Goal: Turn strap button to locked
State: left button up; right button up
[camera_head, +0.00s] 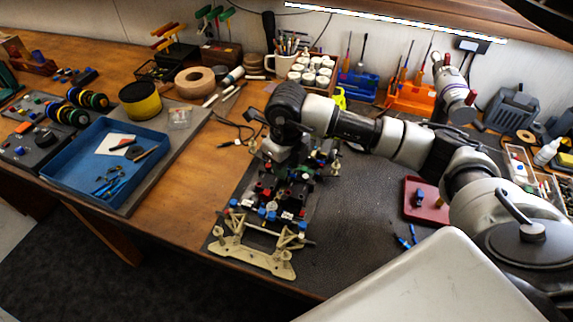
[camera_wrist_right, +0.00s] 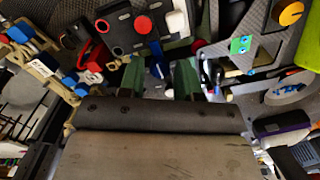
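The RC car chassis (camera_head: 270,205) lies on the dark mat, its beige bumper frame toward the bench's front edge. In the right wrist view, a black block (camera_wrist_right: 117,32) carries a round red button (camera_wrist_right: 141,24). A blue strap-like strip (camera_wrist_right: 153,48) and a white rounded piece (camera_wrist_right: 178,22) are beside it. I cannot tell which part is the strap button or its state. My right gripper (camera_head: 284,158) points down over the rear of the chassis. Its green fingers (camera_wrist_right: 160,78) stand apart with nothing clearly held between them. My left gripper is not in view.
A blue tray (camera_head: 60,172) with small tools is at the left. A dark red tray (camera_head: 425,212) and small blue tools (camera_head: 404,240) lie right of the chassis. Paint jars (camera_head: 312,75), a mug (camera_head: 282,62) and orange and blue tool holders line the back. The mat right of the chassis is mostly clear.

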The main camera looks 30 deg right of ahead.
notch_tip(320, 180, up, 10)
jog(key=b, duration=0.1)
jog(key=shift+r, duration=0.15)
dwell(0.5)
